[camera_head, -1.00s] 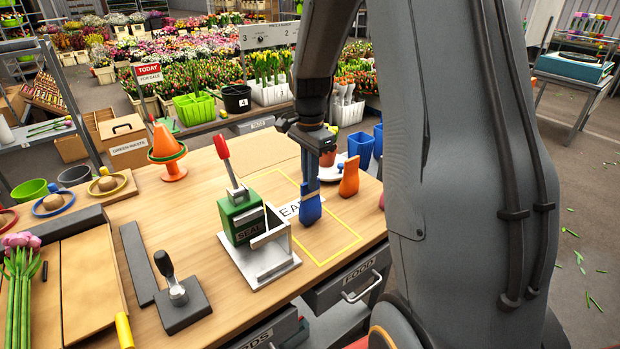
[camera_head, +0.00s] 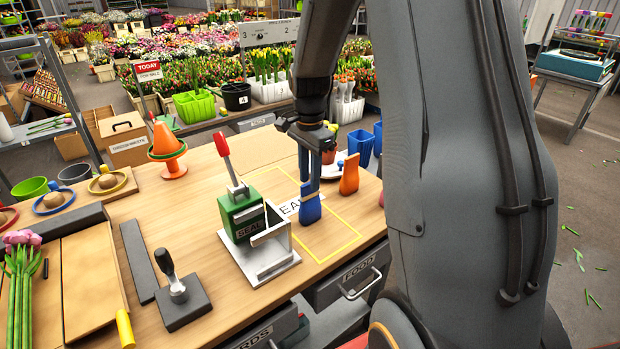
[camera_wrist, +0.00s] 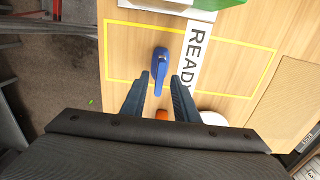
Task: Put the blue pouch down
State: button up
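The blue pouch (camera_head: 310,208) stands upright on the wooden table inside the yellow outline (camera_head: 340,250), beside the white READY label. The wrist view also shows the blue pouch (camera_wrist: 161,68) on the bare wood inside the outline. My gripper (camera_head: 309,182) is directly above it, fingers pointing down. The arm hides part of the table to the right.
An orange pouch (camera_head: 349,174) stands right of the blue one. A green seal press (camera_head: 240,220) with a red handle stands close on the left. Blue cups (camera_head: 361,147) and a white plate (camera_head: 333,168) are behind. Bare wood lies in front inside the outline.

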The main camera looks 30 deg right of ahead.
notch_tip(320, 180, up, 11)
jog(key=b, duration=0.2)
jog(key=s+a+f+n, duration=0.5)
jog(key=s+f+n, duration=0.1)
jog(key=s+n, duration=0.2)
jog(key=s+a+f+n, duration=0.6)
jog(key=s+n, duration=0.2)
jog(key=s, duration=0.2)
jog(key=shift+f+t, duration=0.35)
jog(key=shift+t, duration=0.05)
